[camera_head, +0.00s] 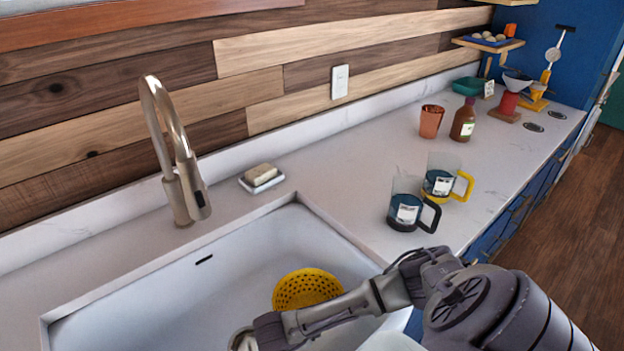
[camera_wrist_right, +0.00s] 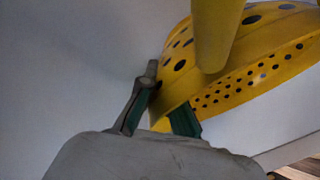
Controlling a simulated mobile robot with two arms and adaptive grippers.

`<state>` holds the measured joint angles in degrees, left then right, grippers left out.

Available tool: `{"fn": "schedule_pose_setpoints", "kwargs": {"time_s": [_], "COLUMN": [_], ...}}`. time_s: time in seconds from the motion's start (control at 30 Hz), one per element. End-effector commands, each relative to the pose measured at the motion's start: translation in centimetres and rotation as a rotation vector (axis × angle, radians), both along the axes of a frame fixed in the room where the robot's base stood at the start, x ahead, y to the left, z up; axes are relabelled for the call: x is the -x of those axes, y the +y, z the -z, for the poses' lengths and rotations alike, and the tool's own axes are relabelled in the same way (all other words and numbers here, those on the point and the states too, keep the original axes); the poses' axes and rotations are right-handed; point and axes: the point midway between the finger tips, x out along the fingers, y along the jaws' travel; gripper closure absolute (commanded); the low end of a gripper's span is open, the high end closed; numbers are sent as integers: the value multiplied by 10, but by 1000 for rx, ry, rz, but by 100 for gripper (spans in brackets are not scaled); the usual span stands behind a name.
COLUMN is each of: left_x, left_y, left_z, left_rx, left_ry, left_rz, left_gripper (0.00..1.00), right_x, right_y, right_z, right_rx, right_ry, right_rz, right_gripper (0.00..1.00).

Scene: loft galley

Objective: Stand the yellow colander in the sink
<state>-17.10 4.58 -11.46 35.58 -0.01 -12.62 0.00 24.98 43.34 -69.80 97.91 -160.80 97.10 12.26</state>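The yellow colander (camera_head: 307,288) is down in the white sink (camera_head: 225,285); its lower part is hidden behind my right arm in the head view. In the right wrist view the colander (camera_wrist_right: 262,68) is close, tilted, with its holed wall and a thick yellow bar near the camera. My right gripper (camera_wrist_right: 162,112) is at the colander's edge, fingers apart on either side of a yellow part; I see no clear clamping contact. In the head view the fingers are hidden. My left gripper is not in view.
A tall faucet (camera_head: 175,150) stands behind the sink, with a soap dish (camera_head: 261,183) beside it. Two mugs, one with a black handle (camera_head: 408,208) and one with a yellow handle (camera_head: 442,180), stand on the counter right of the sink. A copper cup (camera_head: 431,122) and brown bottle (camera_head: 463,120) stand farther back.

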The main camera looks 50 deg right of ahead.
Motion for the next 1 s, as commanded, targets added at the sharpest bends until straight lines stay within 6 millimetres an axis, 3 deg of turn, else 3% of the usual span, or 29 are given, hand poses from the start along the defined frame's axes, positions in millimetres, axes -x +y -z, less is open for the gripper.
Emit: {"fn": "schedule_pose_setpoints", "kwargs": {"time_s": [0.3,0.57,0.77,1.0], "left_x": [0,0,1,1], "left_y": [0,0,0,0], "left_z": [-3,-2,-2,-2], "left_rx": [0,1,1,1], "left_ry": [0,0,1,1], "left_rz": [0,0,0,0], "left_gripper": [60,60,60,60], "right_x": [0,0,0,0], "right_y": [0,0,0,0], "right_z": [40,46,46,46], "right_rx": [1,0,0,0], "right_ry": [0,-2,0,-1], "right_rz": [1,0,0,1], "right_gripper": [100,100,69,69]}}
